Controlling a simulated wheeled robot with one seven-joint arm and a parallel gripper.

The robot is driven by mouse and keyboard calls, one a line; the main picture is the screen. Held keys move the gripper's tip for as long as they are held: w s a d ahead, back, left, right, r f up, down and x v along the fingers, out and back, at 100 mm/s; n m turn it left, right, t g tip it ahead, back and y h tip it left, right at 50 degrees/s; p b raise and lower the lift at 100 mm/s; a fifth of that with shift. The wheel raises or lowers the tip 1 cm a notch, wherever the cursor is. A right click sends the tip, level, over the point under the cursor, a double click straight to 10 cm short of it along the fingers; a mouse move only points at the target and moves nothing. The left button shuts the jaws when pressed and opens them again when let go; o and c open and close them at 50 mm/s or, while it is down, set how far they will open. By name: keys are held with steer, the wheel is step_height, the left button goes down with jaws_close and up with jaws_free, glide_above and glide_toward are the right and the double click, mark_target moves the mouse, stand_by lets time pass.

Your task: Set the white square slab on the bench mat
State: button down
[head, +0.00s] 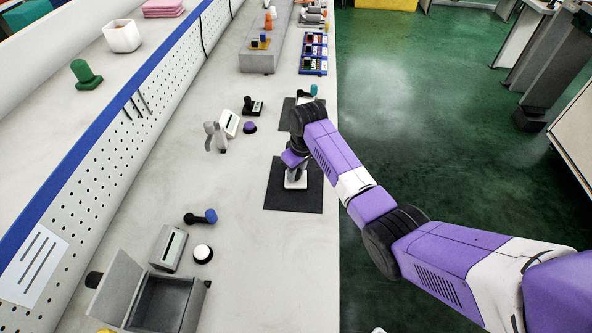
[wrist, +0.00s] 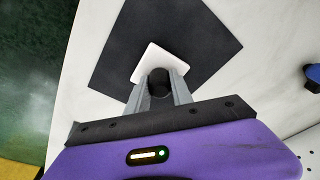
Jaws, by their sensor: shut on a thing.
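The white square slab (wrist: 158,60) has a dark round knob (wrist: 158,82) on it. My gripper (wrist: 158,88) is shut on the knob, with one finger on each side. The slab is over the black bench mat (wrist: 160,22), near one edge of it in the wrist view. In the head view the slab (head: 296,182) shows as a small white patch below my gripper (head: 294,170), within the outline of the mat (head: 293,203). I cannot tell whether the slab touches the mat or hangs just above it.
Another dark mat (head: 287,108) lies farther along the bench, partly behind my arm. A grey open box (head: 165,302), a white round button (head: 203,253) and a blue-ended object (head: 210,215) are nearer.

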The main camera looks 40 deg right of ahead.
steer(key=shift+f, duration=0.55)
stand_by(0.5)
steer(key=c, duration=1)
jaws_free()
steer(key=shift+c, duration=0.2)
steer(key=shift+c, duration=1)
steer(key=shift+c, duration=0.8)
steer(key=o, duration=0.6)
